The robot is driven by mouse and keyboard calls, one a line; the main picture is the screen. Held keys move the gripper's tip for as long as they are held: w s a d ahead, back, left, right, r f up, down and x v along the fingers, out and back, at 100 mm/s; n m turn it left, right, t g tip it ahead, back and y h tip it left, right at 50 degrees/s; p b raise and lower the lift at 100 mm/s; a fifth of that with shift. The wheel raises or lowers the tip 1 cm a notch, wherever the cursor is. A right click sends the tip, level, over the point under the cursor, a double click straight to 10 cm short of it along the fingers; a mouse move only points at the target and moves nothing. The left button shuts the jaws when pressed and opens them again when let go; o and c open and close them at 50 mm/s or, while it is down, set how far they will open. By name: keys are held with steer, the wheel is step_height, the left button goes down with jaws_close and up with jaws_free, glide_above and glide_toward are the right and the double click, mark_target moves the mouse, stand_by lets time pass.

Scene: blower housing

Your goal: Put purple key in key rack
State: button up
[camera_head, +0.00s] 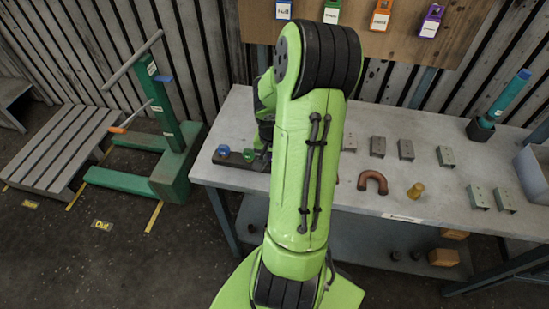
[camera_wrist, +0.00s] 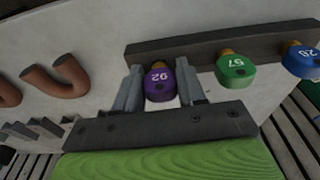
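The purple key (camera_wrist: 158,86), with a number on its round head and a brass part above it, is between my two fingers in the wrist view. My gripper (camera_wrist: 160,84) appears shut on its head, one finger close on each side. The brass end is at the dark key rack (camera_wrist: 200,44); whether it is seated there I cannot tell. The green key (camera_wrist: 235,71) and blue key (camera_wrist: 301,61) are in the rack beside it. In the head view, the rack (camera_head: 232,160) lies at the table's left end. My arm hides the gripper and purple key there.
The grey table (camera_head: 320,200) also holds a copper U-shaped pipe (camera_head: 372,182), a brass piece (camera_head: 416,190) and several metal brackets (camera_head: 406,149). A teal cylinder (camera_head: 510,92) stands at the right. Coloured tags (camera_head: 381,14) hang on the back board. A green stand (camera_head: 170,150) is left of the table.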

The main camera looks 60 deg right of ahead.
steer(key=shift+o, duration=1.2)
steer(key=shift+s+a+f, duration=0.3)
steer(key=shift+f, duration=0.25)
steer(key=shift+r, duration=0.15)
steer(key=shift+o, duration=0.6)
step_height(320, 180, up, 16)
steer(key=a+p, duration=0.1)
steer(key=p, duration=0.3)
steer(key=shift+s+a, duration=0.2)
steer(key=shift+r, duration=0.2)
